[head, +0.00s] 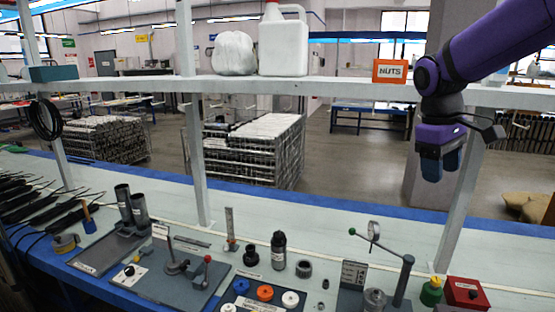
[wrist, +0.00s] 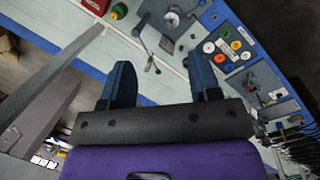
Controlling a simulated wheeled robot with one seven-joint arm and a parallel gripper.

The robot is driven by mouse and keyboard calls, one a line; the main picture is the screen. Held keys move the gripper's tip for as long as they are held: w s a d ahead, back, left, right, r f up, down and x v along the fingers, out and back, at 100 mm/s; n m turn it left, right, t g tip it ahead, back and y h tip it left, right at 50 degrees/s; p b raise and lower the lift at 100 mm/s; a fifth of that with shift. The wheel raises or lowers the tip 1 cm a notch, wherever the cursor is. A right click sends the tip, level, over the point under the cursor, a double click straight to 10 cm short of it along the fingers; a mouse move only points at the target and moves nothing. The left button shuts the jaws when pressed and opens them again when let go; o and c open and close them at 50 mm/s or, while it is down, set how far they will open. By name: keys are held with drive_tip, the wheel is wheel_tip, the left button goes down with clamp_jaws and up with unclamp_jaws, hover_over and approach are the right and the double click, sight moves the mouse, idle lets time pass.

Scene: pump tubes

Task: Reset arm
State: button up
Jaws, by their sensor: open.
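My gripper (head: 441,164) is in the upper right of the head view, on my purple arm, above the workbench and near the upright post. Its two blue fingers point down. In the wrist view my gripper (wrist: 162,82) shows with its fingers spread wide apart and nothing between them. It touches nothing that I can see.
The workbench (head: 340,228) carries a gauge stand (head: 402,280), a red box (head: 466,293), a black bottle (head: 279,251) and grey tubes (head: 131,205). A shelf (head: 340,90) with a white jug (head: 283,42) and a NUTS box (head: 390,71) runs behind. Air below my gripper is free.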

drive_tip(key=s+a+m+t+y, duration=0.2)
drive_tip(key=s+m+t, duration=0.3)
drive_tip(key=s, duration=1.6)
drive_tip(key=shift+r+m+t, duration=0.3)
drive_tip(key=shift+r+t, duration=0.1)
drive_tip(key=shift+a, duration=0.1)
idle(0.6)
